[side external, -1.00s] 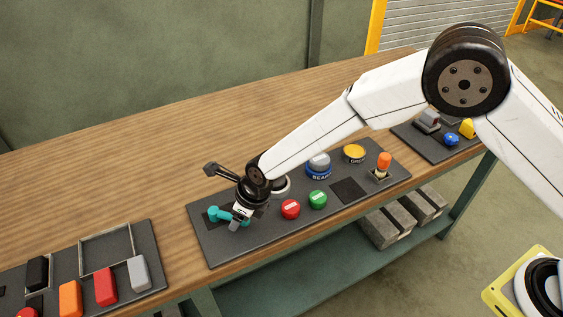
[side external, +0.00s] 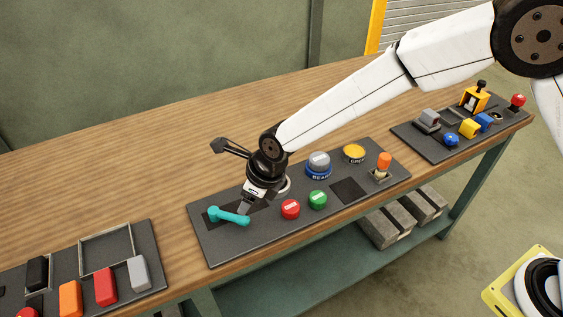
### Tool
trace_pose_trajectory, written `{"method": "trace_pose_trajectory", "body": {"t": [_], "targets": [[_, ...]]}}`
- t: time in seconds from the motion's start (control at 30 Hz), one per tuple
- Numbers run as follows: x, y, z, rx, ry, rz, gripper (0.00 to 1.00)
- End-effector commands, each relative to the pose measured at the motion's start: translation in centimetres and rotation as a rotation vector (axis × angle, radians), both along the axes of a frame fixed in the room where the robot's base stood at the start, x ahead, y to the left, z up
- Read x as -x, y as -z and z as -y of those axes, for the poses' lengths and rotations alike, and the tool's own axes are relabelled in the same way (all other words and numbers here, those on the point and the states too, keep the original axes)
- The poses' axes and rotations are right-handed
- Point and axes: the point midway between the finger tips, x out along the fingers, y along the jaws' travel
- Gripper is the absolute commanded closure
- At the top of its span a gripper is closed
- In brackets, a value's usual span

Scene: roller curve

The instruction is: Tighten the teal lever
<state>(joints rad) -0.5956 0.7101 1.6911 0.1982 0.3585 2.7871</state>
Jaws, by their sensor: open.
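The teal lever (side external: 230,216) lies on the dark middle panel (side external: 220,249), near its left end. Its round hub is at the left and its bar points right and slightly toward the front edge. My gripper (side external: 245,208) is open, pointing down, just behind and to the right of the lever's free end. Whether a fingertip touches the lever I cannot tell. The far finger is mostly hidden.
Right of the lever stand a red button (side external: 290,209), a green button (side external: 318,200), a grey knob on a blue base (side external: 319,164), a yellow button (side external: 354,153) and an orange switch (side external: 384,161). Other panels hold coloured blocks at left and right.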

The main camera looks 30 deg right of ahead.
Motion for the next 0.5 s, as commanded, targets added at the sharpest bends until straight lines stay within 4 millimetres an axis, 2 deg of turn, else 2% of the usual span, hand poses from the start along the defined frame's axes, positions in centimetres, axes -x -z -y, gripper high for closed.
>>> {"method": "trace_pose_trajectory", "body": {"t": [0.23,0.27,0.43,0.47,0.5], "targets": [[0.02,-0.05,0.02,0.000,0.000,0.000,0.35],[0.02,-0.05,0.02,0.000,0.000,0.000,0.38],[-0.02,-0.02,0.06,0.004,-0.011,0.001,0.92],[-0.04,-0.01,0.09,0.005,-0.017,0.002,1.00],[-0.06,0.01,0.13,0.010,-0.031,0.004,1.00]]}}
